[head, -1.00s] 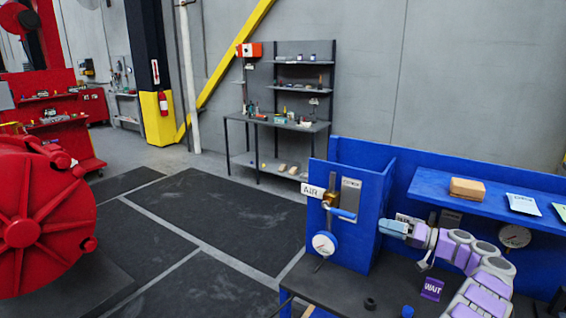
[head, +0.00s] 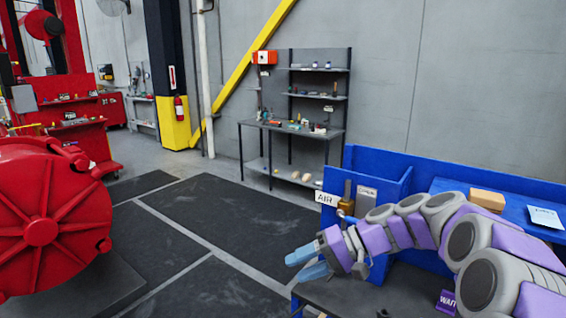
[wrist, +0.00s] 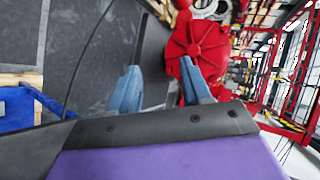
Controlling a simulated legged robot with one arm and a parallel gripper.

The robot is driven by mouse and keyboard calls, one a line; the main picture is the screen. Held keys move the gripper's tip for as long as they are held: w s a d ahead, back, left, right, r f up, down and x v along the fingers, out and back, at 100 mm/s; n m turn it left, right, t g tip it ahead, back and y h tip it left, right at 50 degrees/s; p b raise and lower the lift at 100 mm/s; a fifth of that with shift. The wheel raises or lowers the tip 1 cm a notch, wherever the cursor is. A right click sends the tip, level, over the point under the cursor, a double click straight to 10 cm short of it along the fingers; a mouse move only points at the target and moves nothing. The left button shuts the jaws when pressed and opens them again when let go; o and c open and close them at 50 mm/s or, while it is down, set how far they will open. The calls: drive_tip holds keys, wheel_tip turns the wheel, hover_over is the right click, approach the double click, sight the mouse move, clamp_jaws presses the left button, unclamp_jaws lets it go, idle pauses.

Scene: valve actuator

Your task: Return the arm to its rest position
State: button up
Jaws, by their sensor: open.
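My gripper (head: 308,262) is in front of the blue panel's left end in the head view, with my purple and grey arm reaching in from the right. Its two blue fingers are apart and nothing shows between them; they also show in the wrist view (wrist: 160,88). The valve (head: 346,207) with its brass body and blue handle is on the blue panel (head: 383,198), beside the AIR sign (head: 327,199). My arm partly hides the valve and hides the gauge below it. The gripper appears apart from the valve.
A large red wheel-like machine (head: 42,232) stands at left. A dark bench top (head: 350,297) lies below my arm, with the WAIT sign (head: 447,302). A brown block (head: 487,200) sits on the blue shelf. The dark-matted floor (head: 235,218) in the middle is clear.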

drive_tip(key=s+a+f+g+h, duration=0.1)
drive_tip(key=s+f+h, duration=0.15)
drive_tip(key=s, duration=0.65)
drive_tip(key=s+a+f+g+h, duration=0.1)
drive_tip(key=s+f+h, duration=0.15)
drive_tip(key=s, duration=0.55)
drive_tip(key=s+d+f+h, duration=0.3)
drive_tip(key=s+d, duration=0.2)
drive_tip(key=s, duration=0.4)
drive_tip(key=s+d+f+h, duration=0.3)
drive_tip(key=s+d, duration=0.3)
drive_tip(key=s, duration=0.3)
drive_tip(key=shift+s+d+m+h, duration=0.25)
drive_tip(key=shift+m+h, duration=0.15)
drive_tip(key=shift+h, duration=0.2)
drive_tip(key=shift+c, duration=0.5)
drive_tip(key=shift+a, duration=0.2)
